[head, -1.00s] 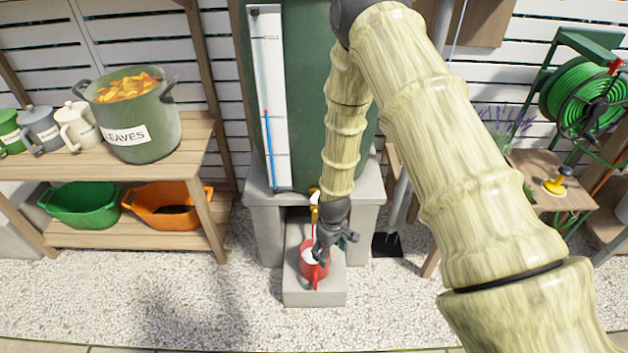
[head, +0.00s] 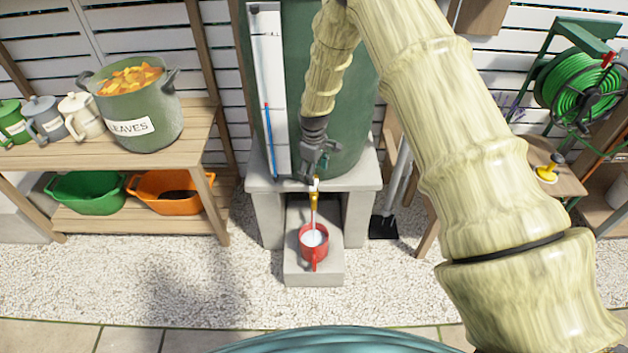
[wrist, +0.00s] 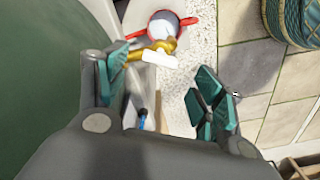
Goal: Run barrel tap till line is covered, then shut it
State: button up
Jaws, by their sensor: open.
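The red mug (head: 314,254) stands upright on a concrete block under the tap, apart from my gripper. Its inside looks pale, and no fill line can be made out. The brass tap (head: 314,201) with a white handle (head: 315,184) sticks out from the green barrel (head: 345,130). A thin pale streak shows between spout and mug, seemingly water. My gripper (head: 317,172) is open and empty, just above the tap handle. In the wrist view the white handle (wrist: 160,61) lies ahead between the open fingers (wrist: 160,82), nearer the left one, with the mug (wrist: 184,22) beyond.
A gauge strip (head: 268,60) with a blue column runs up the barrel. The barrel stands on a concrete stand (head: 350,183). A wooden shelf (head: 190,150) with the LEAVES pot (head: 140,118) is at left. A hose reel (head: 582,92) is at right. Gravel in front is clear.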

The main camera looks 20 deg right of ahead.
jog(key=shift+f, duration=2.5)
jog(key=c, duration=1)
